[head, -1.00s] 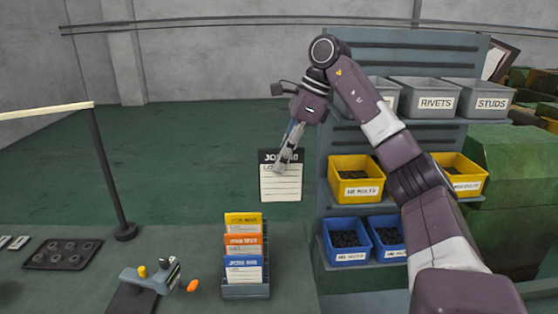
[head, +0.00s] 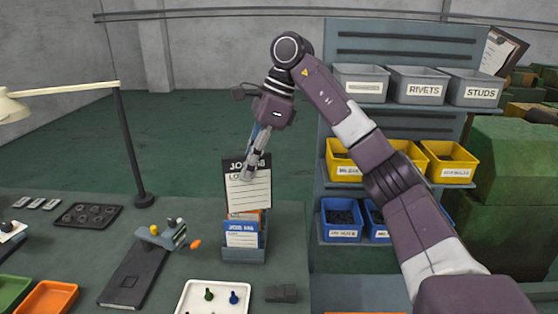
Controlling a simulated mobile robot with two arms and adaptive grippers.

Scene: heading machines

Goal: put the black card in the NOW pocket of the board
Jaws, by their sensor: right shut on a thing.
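My right gripper (head: 250,170) is shut on the black card (head: 247,190), which has a black header and a white lined panel. It holds the card upright, slightly tilted, by its upper part. In the picture the card's lower edge overlaps the top of a grey card rack (head: 244,254) on the bench. A blue-headed card (head: 242,234) stands at the front of the rack, with a bit of an orange card behind it. I cannot tell whether the black card touches the rack. I can read no NOW label, and cannot identify the board. My left gripper is out of view.
A white tray (head: 188,304) with small coloured pegs lies in front of the rack. A small fixture (head: 160,238) and a dark peg plate (head: 88,215) are to the left. A shelf unit (head: 400,50) with grey, yellow and blue bins stands at the right.

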